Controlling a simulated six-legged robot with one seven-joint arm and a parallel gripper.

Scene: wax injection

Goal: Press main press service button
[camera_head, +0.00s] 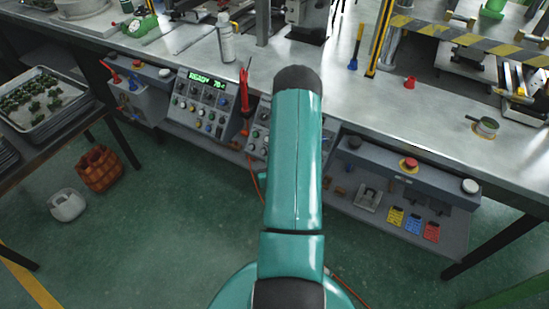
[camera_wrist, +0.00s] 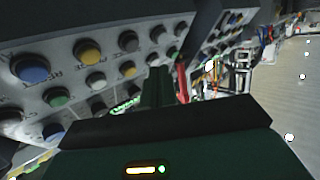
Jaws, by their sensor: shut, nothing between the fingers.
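A grey control panel (camera_head: 262,130) on the bench front shows beside my arm in the head view, which hides part of it. The wrist view shows a panel close up (camera_wrist: 110,62), with rows of round buttons: a large blue button (camera_wrist: 31,68), a yellow button (camera_wrist: 87,51), a grey button (camera_wrist: 128,41) and a green button (camera_wrist: 56,97). I cannot tell which is the main press service button, as the labels are blurred. My gripper (camera_wrist: 158,85) is shut and empty, its dark fingers in front of the panel's lower edge. Contact with a button cannot be made out. My arm hides the gripper in the head view.
A second panel with a green display (camera_head: 205,82) is to the left, with a red hand tool (camera_head: 244,95) hanging beside it. A box with a red mushroom button (camera_head: 408,165) is to the right. A spray bottle (camera_head: 225,38) stands on the bench. Green floor (camera_head: 180,230) is clear in front.

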